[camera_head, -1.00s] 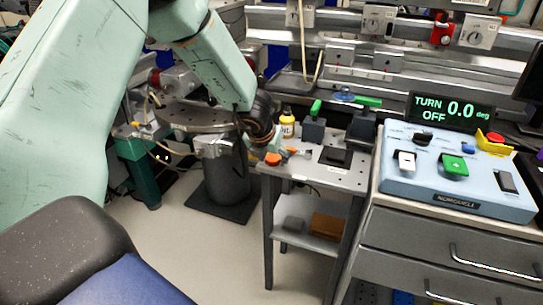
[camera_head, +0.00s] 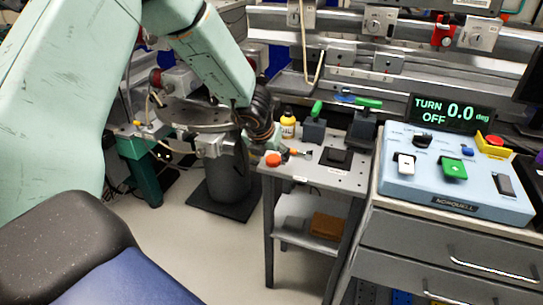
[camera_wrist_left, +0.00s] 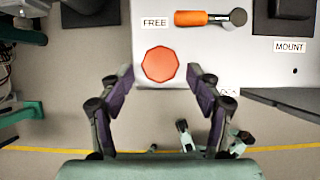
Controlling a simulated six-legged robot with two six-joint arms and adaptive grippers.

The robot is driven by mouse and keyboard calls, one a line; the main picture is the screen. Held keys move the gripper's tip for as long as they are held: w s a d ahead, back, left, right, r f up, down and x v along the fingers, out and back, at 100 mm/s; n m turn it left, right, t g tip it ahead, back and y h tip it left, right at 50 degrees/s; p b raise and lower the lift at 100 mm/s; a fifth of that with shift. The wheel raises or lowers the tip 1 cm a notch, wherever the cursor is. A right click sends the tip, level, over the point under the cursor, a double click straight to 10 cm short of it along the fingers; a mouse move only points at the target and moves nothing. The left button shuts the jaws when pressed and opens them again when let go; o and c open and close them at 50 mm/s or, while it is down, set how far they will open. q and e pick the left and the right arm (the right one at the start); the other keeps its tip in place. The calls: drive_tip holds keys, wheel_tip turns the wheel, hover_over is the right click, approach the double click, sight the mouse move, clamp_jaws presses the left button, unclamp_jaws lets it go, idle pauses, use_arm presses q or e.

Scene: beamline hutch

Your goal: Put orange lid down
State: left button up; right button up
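The orange lid (camera_head: 273,159) lies at the near left corner of the small grey table (camera_head: 345,178). In the left wrist view the lid (camera_wrist_left: 160,64) is a flat orange octagon beside the FREE label. My left gripper (camera_wrist_left: 160,78) is open, its two fingers spread with a gap on either side of the lid's near edge. They do not touch it in that view. In the head view the left gripper (camera_head: 268,142) is just above and behind the lid, its fingertips hard to make out. My right gripper is not in view.
A blue control box (camera_head: 455,185) is at right. The table's edge is close by the lid.

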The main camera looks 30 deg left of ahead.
use_arm(q)
drive_tip(key=p+v, duration=0.3)
drive_tip(key=v, duration=0.7)
drive_tip(key=s+d+f+m+g+y, duration=0.2)
drive_tip(key=s+d+f+m+g, duration=0.15)
drive_tip(key=s+f+m, duration=1.45)
drive_tip(key=s+d+f+m+g+h, duration=0.1)
drive_tip(key=s+d+f+m, duration=0.1)
drive_tip(key=s+d+m, duration=0.2)
drive_tip(key=s+d+f+m+g+h, duration=0.1)
drive_tip(key=s+d+m, duration=0.4)
drive_tip(key=s+m, duration=0.6)
wheel_tip(320, 180, down, 2)
drive_tip(key=m+h, duration=0.1)
drive_tip(key=m, duration=0.4)
drive_tip(key=shift+s+d+f, duration=0.2)
drive_tip(key=shift+s, duration=0.15)
drive_tip(key=shift+w, duration=0.1)
